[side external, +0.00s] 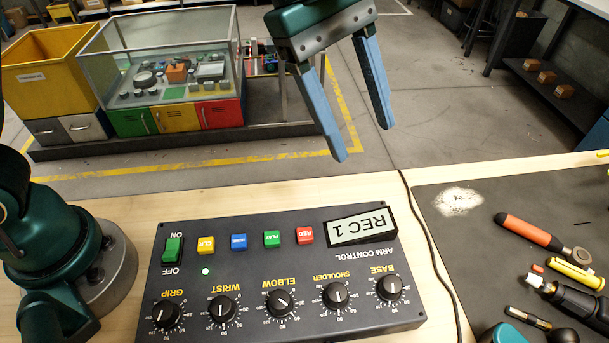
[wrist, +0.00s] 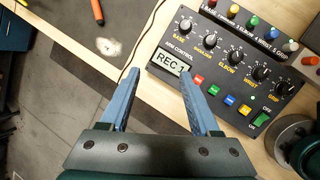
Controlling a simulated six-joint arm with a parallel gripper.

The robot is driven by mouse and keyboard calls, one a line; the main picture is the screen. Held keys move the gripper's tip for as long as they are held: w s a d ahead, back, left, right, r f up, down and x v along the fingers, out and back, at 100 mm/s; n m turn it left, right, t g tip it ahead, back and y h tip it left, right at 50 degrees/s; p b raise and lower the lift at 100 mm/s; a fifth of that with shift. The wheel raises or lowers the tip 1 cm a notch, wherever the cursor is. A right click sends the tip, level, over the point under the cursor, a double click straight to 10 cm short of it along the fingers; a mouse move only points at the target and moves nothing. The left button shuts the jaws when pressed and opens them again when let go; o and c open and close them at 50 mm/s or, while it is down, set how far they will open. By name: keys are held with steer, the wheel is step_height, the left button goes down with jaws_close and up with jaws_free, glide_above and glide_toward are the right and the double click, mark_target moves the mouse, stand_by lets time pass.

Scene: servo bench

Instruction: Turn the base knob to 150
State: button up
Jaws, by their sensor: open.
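The dark control box labelled ARM CONTROL (side external: 375,322) lies on the wooden bench, upside down to the side view. Its black base knob (side external: 389,288) is at the right end of the knob row; it also shows in the wrist view (wrist: 184,26). The knob has a white pointer line, but its exact reading is too small to tell. My gripper (side external: 362,142) is open and empty, in the air above and behind the box.
The display (side external: 362,226) reads REC 1. Shoulder, elbow, wrist and grip knobs, coloured buttons and a green switch (side external: 172,249) share the box. A black cable (side external: 425,235) runs beside it. Tools, including an orange-handled one (side external: 527,228), lie on the dark mat (side external: 450,235) at right.

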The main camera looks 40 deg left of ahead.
steer(key=d+f+g, duration=0.2)
steer(key=d+f, duration=0.3)
steer(key=m+g, duration=0.1)
glide_above(392, 282)
steer(key=w+a, duration=0.1)
steer(key=a, duration=0.1)
steer(key=shift+y, duration=0.4)
step_height(392, 282, down, 5)
steer(key=shift+a+f, duration=0.1)
steer(key=shift+f, duration=0.1)
steer(key=shift+x, duration=2.25)
jaws_close()
